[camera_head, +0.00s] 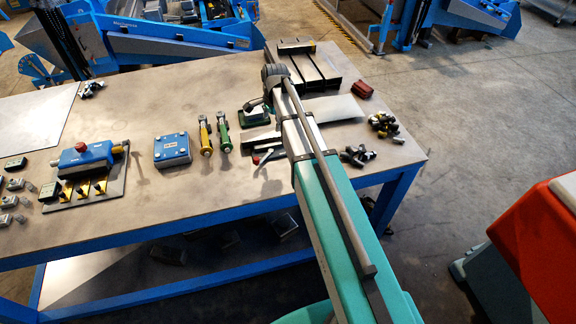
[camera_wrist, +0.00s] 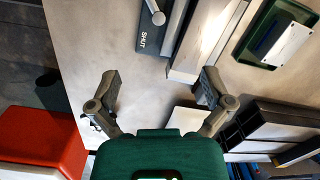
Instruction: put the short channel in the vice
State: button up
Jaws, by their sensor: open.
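My gripper (camera_wrist: 160,82) is open in the wrist view, with nothing between its spread fingers. In the head view my arm hides it. A vice-like fixture (camera_wrist: 202,42) with a long pale metal top stands beyond the right finger. A lever on a dark plate marked SHUT lies beside it. Part of this fixture shows beside my arm in the head view (camera_head: 260,138). A dark slotted rack (camera_head: 322,72) at the table's back carries long metal pieces; it also shows at lower right in the wrist view (camera_wrist: 262,131). I cannot tell which piece is the short channel.
A green tray (camera_wrist: 262,62) with a pale block lies right of the fixture. A flat grey plate (camera_head: 340,108), loose dark parts (camera_head: 357,155) and a dark red item (camera_head: 362,89) lie right of my arm. A blue box (camera_head: 172,150) and green and yellow tools stand left.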

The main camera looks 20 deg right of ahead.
jog(key=s+n+h, duration=0.1)
jog(key=s+n, duration=1.3)
jog(key=s, duration=0.8)
jog(key=shift+s+n, duration=0.15)
jog(key=shift+n, duration=0.15)
jog(key=shift+a, duration=0.1)
